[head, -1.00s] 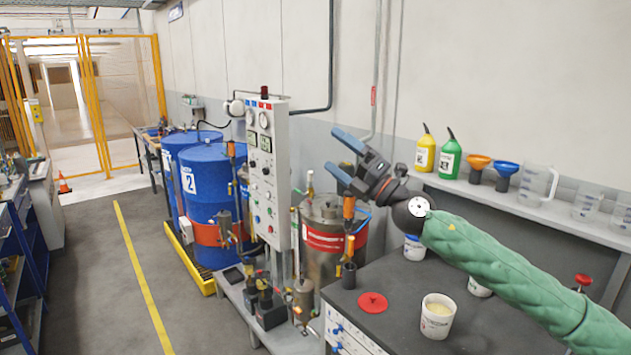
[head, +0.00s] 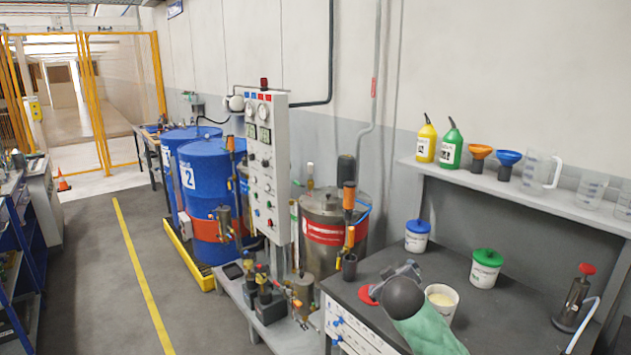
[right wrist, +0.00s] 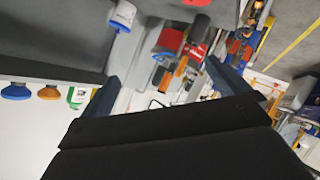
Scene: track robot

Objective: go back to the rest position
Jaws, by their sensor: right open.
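My right arm, in its green sleeve, comes into the head view from the lower right. My right gripper (head: 396,274) is low over the dark worktop, mostly hidden behind its round black wrist. In the right wrist view the two dark fingers of this gripper (right wrist: 170,82) stand wide apart, with nothing held between them. The red lid (head: 367,294) lies on the worktop and is partly covered by the gripper. The open white tub (head: 442,302) with pale contents stands just right of the wrist. My left gripper is in neither view.
A blue-lidded tub (head: 417,237) and a green-lidded tub (head: 485,268) stand farther back on the worktop (head: 510,313). A red-topped pump (head: 574,298) is at right. The steel tank (head: 322,232) and control panel (head: 267,180) stand left. The shelf (head: 520,195) holds bottles, funnels and jugs.

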